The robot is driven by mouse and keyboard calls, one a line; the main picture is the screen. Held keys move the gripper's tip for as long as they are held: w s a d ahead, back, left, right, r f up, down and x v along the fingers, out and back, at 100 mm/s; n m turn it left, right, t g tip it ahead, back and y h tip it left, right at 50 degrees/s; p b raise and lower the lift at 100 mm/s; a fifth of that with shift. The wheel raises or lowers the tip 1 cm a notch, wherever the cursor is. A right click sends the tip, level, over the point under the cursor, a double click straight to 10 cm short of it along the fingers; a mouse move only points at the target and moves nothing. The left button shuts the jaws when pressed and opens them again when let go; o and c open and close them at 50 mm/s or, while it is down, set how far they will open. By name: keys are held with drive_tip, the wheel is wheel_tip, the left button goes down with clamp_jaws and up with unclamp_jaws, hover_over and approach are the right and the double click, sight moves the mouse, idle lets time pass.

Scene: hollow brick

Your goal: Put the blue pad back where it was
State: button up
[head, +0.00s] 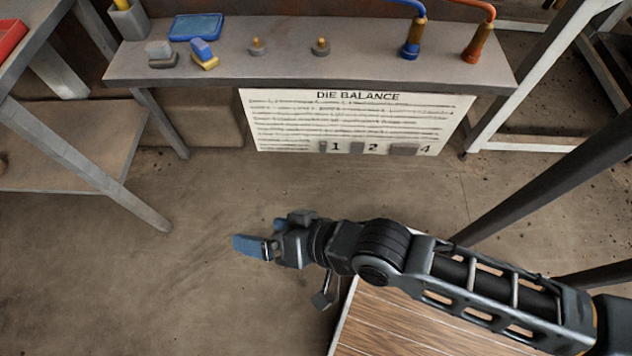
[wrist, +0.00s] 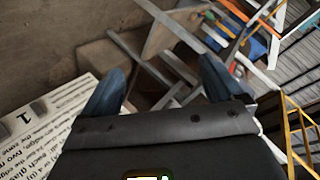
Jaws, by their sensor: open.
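My gripper (head: 243,245) hangs over open floor in front of the bench in the head view, with its blue fingers to the left. In the wrist view its two blue fingers (wrist: 160,78) stand wide apart with nothing between them. A flat blue piece with a raised rim (head: 195,27) lies at the back left of the bench. In front of it a small blue block (head: 201,49) sits tilted on a yellow base. I cannot tell which of these two is the blue pad. My gripper is well away from both.
The grey bench (head: 285,60) also holds a grey block (head: 158,49) on a dark base, a cup (head: 130,20), two brass knobs and two hose-end tools. A "DIE BALANCE" sign (head: 355,120) hangs below its front edge. A wooden surface (head: 420,325) lies under my arm.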

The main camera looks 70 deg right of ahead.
drive_tip(key=s+d+r+n+t, duration=0.3)
drive_tip(key=s+d+r+n, duration=0.2)
drive_tip(key=s+r, duration=1)
drive_tip(key=n, duration=0.3)
drive_tip(key=shift+d+r+n+h, duration=0.2)
drive_tip(key=shift+r+n+h, duration=0.05)
drive_tip(key=shift+n+h, duration=0.15)
